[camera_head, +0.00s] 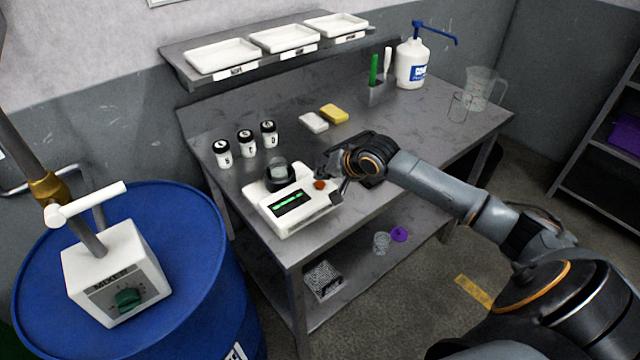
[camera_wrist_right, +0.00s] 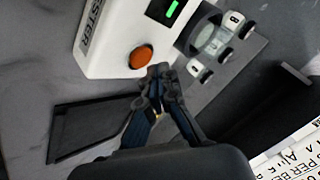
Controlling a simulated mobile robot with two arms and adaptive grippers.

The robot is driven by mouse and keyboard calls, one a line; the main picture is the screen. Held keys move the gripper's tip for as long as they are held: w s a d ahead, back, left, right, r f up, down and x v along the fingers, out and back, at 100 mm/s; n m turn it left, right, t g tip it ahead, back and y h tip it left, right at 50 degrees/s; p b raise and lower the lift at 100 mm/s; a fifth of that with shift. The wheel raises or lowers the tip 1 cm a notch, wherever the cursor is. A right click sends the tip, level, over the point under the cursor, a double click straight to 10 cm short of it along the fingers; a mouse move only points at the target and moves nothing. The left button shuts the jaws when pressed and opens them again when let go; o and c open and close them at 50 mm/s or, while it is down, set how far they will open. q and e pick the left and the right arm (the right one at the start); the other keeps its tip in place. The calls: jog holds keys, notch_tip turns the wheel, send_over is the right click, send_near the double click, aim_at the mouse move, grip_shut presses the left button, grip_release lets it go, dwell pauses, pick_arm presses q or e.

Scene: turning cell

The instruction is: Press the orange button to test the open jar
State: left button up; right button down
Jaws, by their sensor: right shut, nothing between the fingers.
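The white tester (camera_head: 290,212) stands on the grey workbench, with a lit green display on its front. Its orange button (camera_head: 319,184) is at the right of its top; it also shows in the right wrist view (camera_wrist_right: 141,57). An open glass jar (camera_head: 279,171) sits in the dark round holder at the back of the tester. My right gripper (camera_head: 333,183) is shut and empty, right beside the button. In the right wrist view its fingertips (camera_wrist_right: 158,72) are close to the button; I cannot tell whether they touch it. My left gripper is not in view.
Several small white jars with black lids (camera_head: 246,143) stand behind the tester. A yellow sponge (camera_head: 334,114) and a white block lie farther back. A pump bottle (camera_head: 411,62) and a clear jug (camera_head: 484,88) are at the far right. A blue drum (camera_head: 180,240) stands left.

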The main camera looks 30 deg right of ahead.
aim_at(322, 186)
jog(key=shift+f, duration=0.1)
jog(key=shift+f, duration=0.25)
jog(key=shift+f+p, duration=0.3)
jog(key=shift+f, duration=0.2)
dwell(0.8)
jog(key=shift+r+p, duration=0.85)
jog(key=shift+p, duration=0.25)
notch_tip(322, 186, up, 5)
jog(key=p, duration=0.5)
jog(key=shift+p, duration=0.4)
